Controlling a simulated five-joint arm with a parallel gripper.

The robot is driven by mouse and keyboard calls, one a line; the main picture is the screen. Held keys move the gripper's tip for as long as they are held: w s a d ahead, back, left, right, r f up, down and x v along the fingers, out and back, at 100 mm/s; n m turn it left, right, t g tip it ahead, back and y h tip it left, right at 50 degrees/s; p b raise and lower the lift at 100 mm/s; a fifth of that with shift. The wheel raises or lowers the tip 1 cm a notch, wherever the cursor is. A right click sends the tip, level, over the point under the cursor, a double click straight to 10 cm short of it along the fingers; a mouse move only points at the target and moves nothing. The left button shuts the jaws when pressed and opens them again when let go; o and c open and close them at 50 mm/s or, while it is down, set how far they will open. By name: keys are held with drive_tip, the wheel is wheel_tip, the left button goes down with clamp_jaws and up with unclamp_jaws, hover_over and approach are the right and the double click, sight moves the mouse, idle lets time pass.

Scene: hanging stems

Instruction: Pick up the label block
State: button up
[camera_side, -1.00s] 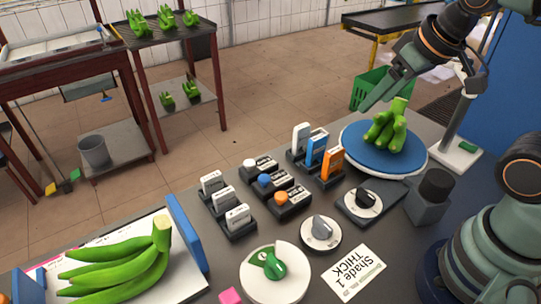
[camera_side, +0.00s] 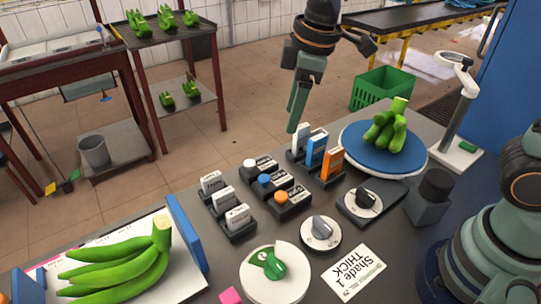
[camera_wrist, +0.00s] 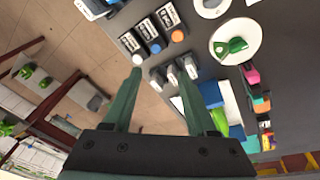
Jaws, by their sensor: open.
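Which one the task means I cannot tell. My gripper (camera_side: 294,125) points down in the air near the back edge of the bench, by these coloured blocks. In the wrist view my gripper (camera_wrist: 161,76) is open and empty.
Knobs with white, blue (camera_side: 264,180) and orange tops stand between the two block rows. A blue turntable (camera_side: 358,148) holds green bananas (camera_side: 386,127). More bananas (camera_side: 118,265) lie on a tray at left.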

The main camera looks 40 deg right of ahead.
sight(237, 211)
drive_tip(key=a+f+n+g, duration=0.2)
drive_tip(key=a+f+n, duration=0.55)
drive_tip(key=a, duration=0.55)
drive_tip(key=shift+h, duration=0.4)
drive_tip(key=f, duration=1.2)
drive_tip(key=shift+w+d+f, duration=0.1)
drive_tip(key=shift+w+f, duration=0.2)
drive_tip(key=shift+f, duration=0.1)
clamp_jaws()
